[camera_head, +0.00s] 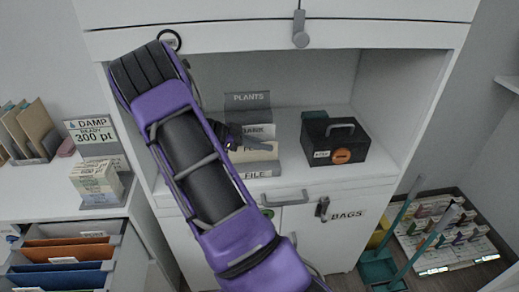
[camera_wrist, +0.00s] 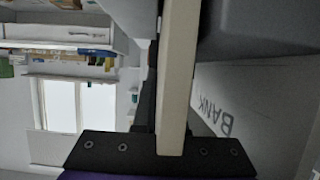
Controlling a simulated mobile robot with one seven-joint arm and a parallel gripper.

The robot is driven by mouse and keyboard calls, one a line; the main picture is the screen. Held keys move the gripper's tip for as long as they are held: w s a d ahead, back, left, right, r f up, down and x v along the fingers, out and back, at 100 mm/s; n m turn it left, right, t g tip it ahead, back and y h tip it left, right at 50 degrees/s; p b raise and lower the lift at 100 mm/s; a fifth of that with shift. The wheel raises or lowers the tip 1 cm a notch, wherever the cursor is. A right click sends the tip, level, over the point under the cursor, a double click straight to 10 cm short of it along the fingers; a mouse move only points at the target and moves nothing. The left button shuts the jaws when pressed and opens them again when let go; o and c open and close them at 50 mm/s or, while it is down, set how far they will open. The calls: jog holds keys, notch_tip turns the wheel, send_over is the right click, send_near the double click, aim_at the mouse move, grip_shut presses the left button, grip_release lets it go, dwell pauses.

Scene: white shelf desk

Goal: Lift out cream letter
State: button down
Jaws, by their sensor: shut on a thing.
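The cream letter (camera_head: 255,153) shows in the head view as a pale strip in the stepped grey letter rack (camera_head: 262,169), between the BANK and FILE labels. My gripper (camera_head: 243,138) reaches in from the left at the rack and is shut on the letter. In the wrist view the letter (camera_wrist: 178,80) is a long cream edge running between my fingers, close to the gripper's dark base. The grey panel marked BANK (camera_wrist: 240,95) is just right of it. The letter's lower part is hidden by the rack front.
A black box (camera_head: 334,143) with a handle and orange round label stands right of the rack on the same shelf. The shelf's side walls and upper cabinet (camera_head: 240,35) enclose the space. A carton (camera_head: 97,180) and a DAMP sign (camera_head: 90,132) stand on the left desk.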

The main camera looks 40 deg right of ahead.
notch_tip(320, 180, up, 4)
jog(key=shift+s+a+f+p, duration=0.1)
jog(key=shift+s+f+p, duration=0.05)
jog(key=shift+p, duration=0.2)
jog(key=s+a+p, duration=0.1)
jog(key=s+a, duration=0.8)
jog(key=s, duration=0.6)
jog(key=shift+a+f, duration=0.15)
notch_tip(320, 180, up, 2)
jog(key=p, duration=0.3)
jog(key=shift+r, duration=0.25)
